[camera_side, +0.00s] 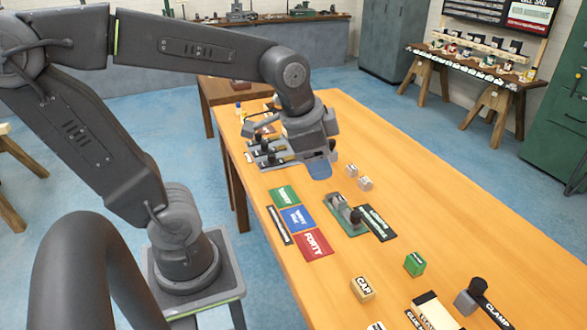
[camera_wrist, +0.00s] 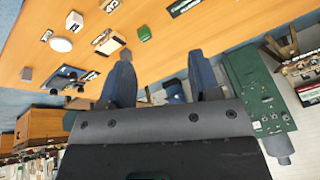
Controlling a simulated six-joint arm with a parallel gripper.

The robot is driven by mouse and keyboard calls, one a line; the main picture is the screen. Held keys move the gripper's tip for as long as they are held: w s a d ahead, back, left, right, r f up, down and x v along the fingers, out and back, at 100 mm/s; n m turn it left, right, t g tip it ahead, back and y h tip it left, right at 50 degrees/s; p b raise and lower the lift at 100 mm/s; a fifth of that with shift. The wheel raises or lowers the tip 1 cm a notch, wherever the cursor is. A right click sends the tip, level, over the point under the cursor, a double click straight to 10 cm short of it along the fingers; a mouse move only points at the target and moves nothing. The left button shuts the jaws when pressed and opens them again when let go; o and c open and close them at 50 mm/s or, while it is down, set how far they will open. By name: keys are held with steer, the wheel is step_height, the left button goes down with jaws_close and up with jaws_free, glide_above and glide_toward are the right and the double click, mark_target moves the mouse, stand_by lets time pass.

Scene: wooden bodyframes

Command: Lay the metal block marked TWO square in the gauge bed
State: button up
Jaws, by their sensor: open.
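My gripper (camera_side: 320,168) hangs above the far half of the wooden table in the side view, its blue fingers pointing down. In the wrist view the two blue fingers of the gripper (camera_wrist: 160,62) stand apart with nothing between them.
Green (camera_side: 284,196), blue (camera_side: 297,219) and red (camera_side: 313,243) marked plates lie left of the fixture. A green block (camera_side: 414,264), a CAP block (camera_side: 362,289) and a clamp (camera_side: 467,302) stand nearer. A grey rack (camera_side: 270,152) sits beside my gripper. The right table side is clear.

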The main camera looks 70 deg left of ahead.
steer(key=s+d+n+t, duration=0.1)
steer(key=s+d+n, duration=0.1)
steer(key=s+n, duration=0.2)
steer(key=shift+s+d, duration=0.25)
steer(key=shift+s, duration=0.75)
